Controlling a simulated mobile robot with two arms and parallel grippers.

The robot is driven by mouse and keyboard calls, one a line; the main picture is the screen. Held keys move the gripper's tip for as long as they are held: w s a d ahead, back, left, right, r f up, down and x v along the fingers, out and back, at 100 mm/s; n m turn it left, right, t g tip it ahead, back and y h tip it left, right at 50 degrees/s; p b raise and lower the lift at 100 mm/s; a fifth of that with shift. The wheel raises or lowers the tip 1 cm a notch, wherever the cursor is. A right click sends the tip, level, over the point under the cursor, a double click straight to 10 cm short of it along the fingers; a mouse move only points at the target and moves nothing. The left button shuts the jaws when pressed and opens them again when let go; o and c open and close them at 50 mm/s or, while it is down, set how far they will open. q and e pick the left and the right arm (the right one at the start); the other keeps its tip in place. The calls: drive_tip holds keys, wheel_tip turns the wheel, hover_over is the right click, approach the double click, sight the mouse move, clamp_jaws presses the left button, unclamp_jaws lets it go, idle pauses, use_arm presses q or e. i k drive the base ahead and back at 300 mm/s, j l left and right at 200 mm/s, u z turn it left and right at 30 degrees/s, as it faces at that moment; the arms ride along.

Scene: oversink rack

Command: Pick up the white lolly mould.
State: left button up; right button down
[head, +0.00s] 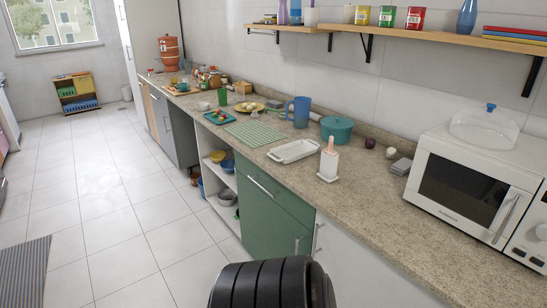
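The white lolly mould (329,163) stands upright on the countertop, right of the middle of the head view. It is a small white block on a flat white base, with a pink part sticking up from its top. It is close to the counter's front edge, with a white oval dish (293,151) just to its left. Neither of my grippers shows in the head view, so nothing is seen touching the mould.
The long speckled counter (400,221) has bare room right of the mould, up to a white microwave (462,184). Behind the mould are a teal pot (336,129) and a blue jug (301,111). A wooden shelf (440,36) hangs above. Green cabinet doors (268,215) are below.

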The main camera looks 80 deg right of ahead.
sight(327, 172)
drive_tip(key=z, duration=3.1)
drive_tip(key=k+l, duration=0.05)
drive_tip(key=l, duration=0.05)
